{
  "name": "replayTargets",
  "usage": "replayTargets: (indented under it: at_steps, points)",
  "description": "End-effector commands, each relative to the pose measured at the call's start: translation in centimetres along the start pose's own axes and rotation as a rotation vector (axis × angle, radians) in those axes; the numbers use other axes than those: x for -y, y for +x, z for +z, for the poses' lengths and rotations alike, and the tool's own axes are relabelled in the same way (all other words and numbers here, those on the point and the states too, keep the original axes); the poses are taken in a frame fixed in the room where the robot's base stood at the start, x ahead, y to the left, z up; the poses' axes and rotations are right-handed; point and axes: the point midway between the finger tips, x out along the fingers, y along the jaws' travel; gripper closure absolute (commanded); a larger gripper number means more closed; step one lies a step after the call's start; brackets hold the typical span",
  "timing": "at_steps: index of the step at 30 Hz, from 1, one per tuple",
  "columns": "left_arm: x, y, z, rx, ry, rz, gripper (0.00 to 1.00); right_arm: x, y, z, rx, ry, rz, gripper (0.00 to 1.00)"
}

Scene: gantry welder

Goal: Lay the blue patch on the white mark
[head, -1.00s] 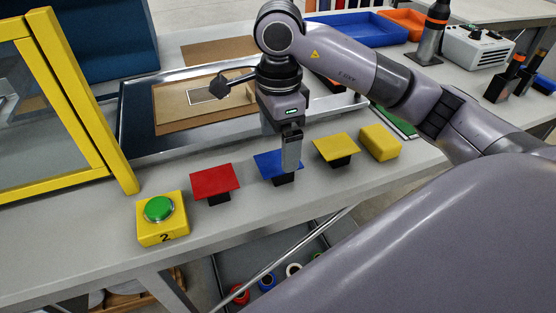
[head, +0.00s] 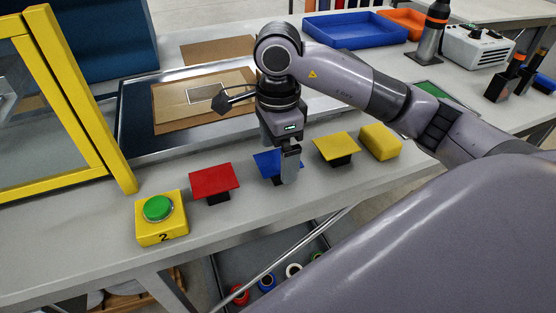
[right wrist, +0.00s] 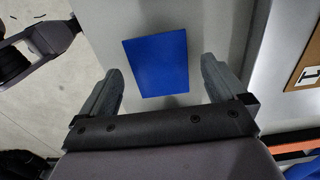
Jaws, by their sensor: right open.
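The blue patch (head: 265,160) is a flat square sheet on a small black stand near the front of the grey bench. It also shows whole in the right wrist view (right wrist: 157,62). My right gripper (head: 283,170) is over it, pointing down, partly covering it in the head view. In the right wrist view the right gripper (right wrist: 160,72) is open, with one finger on each side of the patch's lower part and clear gaps. I cannot tell the height left. The white mark (head: 203,93) is a pale outlined rectangle on a tan board behind. My left gripper is not in view.
A red patch (head: 214,181) and a yellow patch (head: 336,147) stand on either side of the blue one. A yellow block (head: 380,142) and a yellow box with a green button (head: 160,210) flank them. A yellow-framed screen (head: 75,100) stands at left. The board lies in a metal-rimmed tray (head: 135,150).

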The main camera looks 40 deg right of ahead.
Motion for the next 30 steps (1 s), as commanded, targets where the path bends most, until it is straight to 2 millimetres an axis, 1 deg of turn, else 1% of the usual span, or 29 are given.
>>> replayTargets:
  at_steps: [13, 14, 15, 17, 18, 19, 30]
  points:
    - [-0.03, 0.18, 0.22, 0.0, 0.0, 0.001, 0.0, 0.0, 0.19, -0.01, 0.0, 0.0, 0.0, 0.02]
    - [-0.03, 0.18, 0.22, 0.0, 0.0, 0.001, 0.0, 0.0, 0.19, -0.01, 0.0, 0.0, 0.0, 0.05]
    - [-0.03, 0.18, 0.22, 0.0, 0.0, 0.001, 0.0, 0.0, 0.19, -0.01, 0.0, 0.0, 0.0, 0.18]
    - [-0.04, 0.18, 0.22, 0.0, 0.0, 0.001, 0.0, 0.0, 0.19, -0.01, 0.0, 0.0, 0.0, 0.38]
    - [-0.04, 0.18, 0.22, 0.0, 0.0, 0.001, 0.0, 0.0, 0.2, -0.02, 0.0, 0.0, 0.0, 0.51]
    - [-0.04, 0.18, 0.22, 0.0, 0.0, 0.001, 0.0, 0.0, 0.2, -0.02, 0.0, 0.0, 0.0, 0.61]
    - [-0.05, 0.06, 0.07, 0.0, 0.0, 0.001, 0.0, 0.01, 0.04, -0.02, 0.0, 0.001, 0.0, 0.62]
